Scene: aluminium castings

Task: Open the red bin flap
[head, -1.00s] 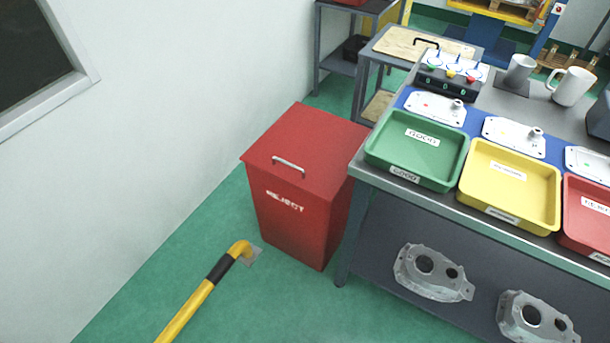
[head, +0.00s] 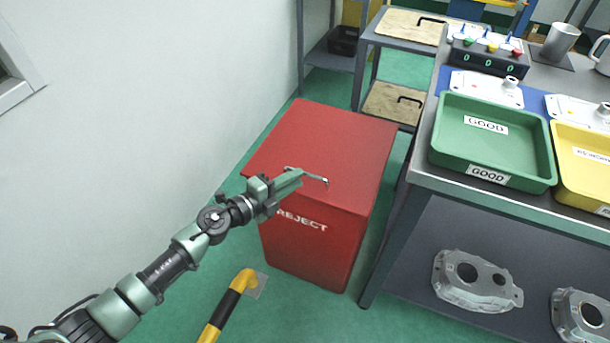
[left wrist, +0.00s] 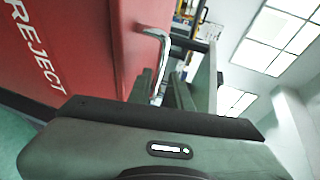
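The red REJECT bin (head: 312,250) stands on the floor left of the bench, its red flap (head: 335,135) lying closed on top. The flap has a thin metal bar handle (head: 318,179) near its front edge. My left gripper (head: 297,176) is at this handle and hides part of it. In the left wrist view, the handle (left wrist: 158,50) runs down between the fingers of my left gripper (left wrist: 165,88), which look apart; firm contact cannot be seen. The bin's lettered front (left wrist: 35,55) fills the left of that view. My right gripper is not in view.
The bench with a green tray (head: 548,180) and a yellow tray (head: 590,138) stands close on the bin's right. Castings (head: 477,283) lie on its lower shelf. A yellow and black floor rail (head: 230,303) is in front of the bin. A white wall (head: 140,120) is at left.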

